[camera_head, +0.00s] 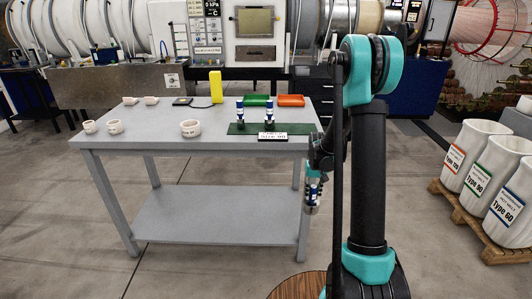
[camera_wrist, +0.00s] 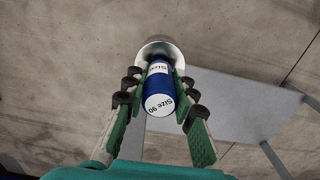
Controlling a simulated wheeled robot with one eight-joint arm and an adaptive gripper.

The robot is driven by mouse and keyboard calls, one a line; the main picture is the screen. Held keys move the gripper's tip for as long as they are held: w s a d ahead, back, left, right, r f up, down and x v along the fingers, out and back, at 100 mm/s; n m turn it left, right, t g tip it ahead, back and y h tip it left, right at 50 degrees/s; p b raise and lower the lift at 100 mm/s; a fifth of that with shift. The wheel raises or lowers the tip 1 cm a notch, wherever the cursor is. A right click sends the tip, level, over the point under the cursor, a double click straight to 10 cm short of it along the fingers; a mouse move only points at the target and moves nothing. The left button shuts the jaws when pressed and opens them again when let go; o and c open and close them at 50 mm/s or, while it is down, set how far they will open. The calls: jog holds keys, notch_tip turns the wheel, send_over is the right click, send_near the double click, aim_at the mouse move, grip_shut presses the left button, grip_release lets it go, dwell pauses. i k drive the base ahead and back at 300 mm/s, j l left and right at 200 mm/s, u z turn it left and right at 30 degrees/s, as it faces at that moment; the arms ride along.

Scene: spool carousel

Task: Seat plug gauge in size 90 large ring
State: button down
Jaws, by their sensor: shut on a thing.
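My gripper (camera_head: 314,178) is shut on a blue plug gauge (camera_head: 312,197), held in front of the table's right end and below its top level. In the wrist view the gripper (camera_wrist: 156,85) has its fingers on both sides of the plug gauge (camera_wrist: 158,92). Its white end reads "Size 90", and its broad metal end points away from the camera over the floor. A large white ring (camera_head: 190,128) stands on the table near the middle front. Smaller white rings (camera_head: 114,126) stand to its left and others (camera_head: 130,101) behind. Ring markings are too small to read.
The grey table (camera_head: 160,143) has a lower shelf (camera_head: 200,212). Two more blue plug gauges (camera_head: 240,108) stand on a green mat (camera_head: 250,128). Behind are a green tray (camera_head: 256,99), a red tray (camera_head: 290,100) and a yellow upright object (camera_head: 216,87). White bins (camera_head: 468,158) stand at right.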

aim_at(191, 132)
jog(key=i+l+u, duration=0.1)
jog(key=u, duration=1)
